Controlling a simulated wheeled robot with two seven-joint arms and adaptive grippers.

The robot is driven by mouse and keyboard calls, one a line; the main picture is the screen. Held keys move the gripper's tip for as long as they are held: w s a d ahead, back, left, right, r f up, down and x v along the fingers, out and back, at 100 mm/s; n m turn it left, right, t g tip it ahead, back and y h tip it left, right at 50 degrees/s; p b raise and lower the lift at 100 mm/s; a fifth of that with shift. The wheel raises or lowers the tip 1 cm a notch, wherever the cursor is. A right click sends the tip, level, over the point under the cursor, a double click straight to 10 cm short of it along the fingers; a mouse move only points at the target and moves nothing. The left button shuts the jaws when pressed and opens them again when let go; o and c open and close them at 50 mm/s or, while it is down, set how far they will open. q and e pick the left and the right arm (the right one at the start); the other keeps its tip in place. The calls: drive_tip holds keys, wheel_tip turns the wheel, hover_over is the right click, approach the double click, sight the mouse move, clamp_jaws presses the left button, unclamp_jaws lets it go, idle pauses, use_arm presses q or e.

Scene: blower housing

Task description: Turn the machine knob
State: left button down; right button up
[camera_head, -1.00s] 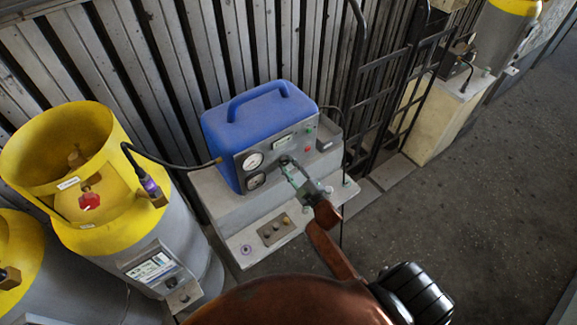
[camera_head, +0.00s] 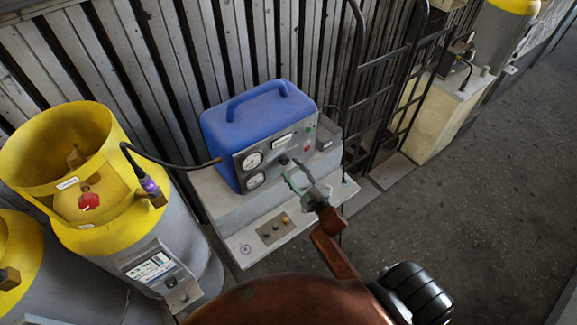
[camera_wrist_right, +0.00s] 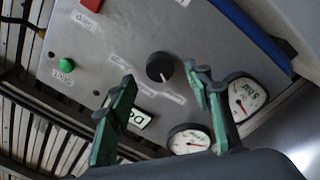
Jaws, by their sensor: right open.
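The machine is a blue case (camera_head: 250,122) with a grey front panel, standing on a grey stepped base. Its black round knob (camera_wrist_right: 160,67) with a pale pointer line shows clearly in the right wrist view; in the head view the knob (camera_head: 283,160) is small, just beyond the gripper. My right gripper (camera_head: 290,181) is open and empty in front of the panel. In the right wrist view the open fingers (camera_wrist_right: 165,83) reach toward the panel on either side of the knob's lower side, apart from it. My left gripper is not in view.
Two dial gauges (camera_head: 252,161) sit left of the knob in the head view. A green button (camera_wrist_right: 66,65) and a red switch (camera_wrist_right: 91,4) are on the panel. A yellow-topped cylinder (camera_head: 100,236) stands left, joined by a black hose (camera_head: 175,165). Open floor lies right.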

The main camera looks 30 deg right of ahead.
drive_tip(key=s, duration=0.8)
drive_tip(key=shift+s+d+f, duration=0.15)
drive_tip(key=shift+s+f, duration=0.05)
drive_tip(key=shift+s, duration=0.2)
drive_tip(key=s+f+m+g, duration=0.25)
drive_tip(key=s+f, duration=0.25)
drive_tip(key=f, duration=0.8)
drive_tip(key=s+a+f+m+g+h+b, duration=0.1)
drive_tip(key=s+f+g, duration=0.35)
drive_tip(key=f, duration=0.85)
drive_tip(key=s+f+m+g, duration=0.2)
drive_tip(key=s+f, duration=0.3)
drive_tip(key=f, duration=0.8)
drive_tip(key=s+a+f+m+g, duration=0.1)
drive_tip(key=s+f+g, duration=0.2)
drive_tip(key=s+f, duration=0.3)
drive_tip(key=s+a+f+m+g, duration=0.1)
drive_tip(key=s+f, duration=0.5)
drive_tip(key=s, duration=0.9)
drive_tip(key=s+a+f+m+g+b, duration=0.1)
drive_tip(key=s+f+g, duration=0.3)
drive_tip(key=s+f, duration=0.3)
drive_tip(key=s, duration=0.3)
drive_tip(key=shift+s+a+g, duration=0.15)
drive_tip(key=shift+a+g, duration=0.05)
drive_tip(key=shift+g, duration=0.1)
drive_tip(key=shift+m, duration=0.25)
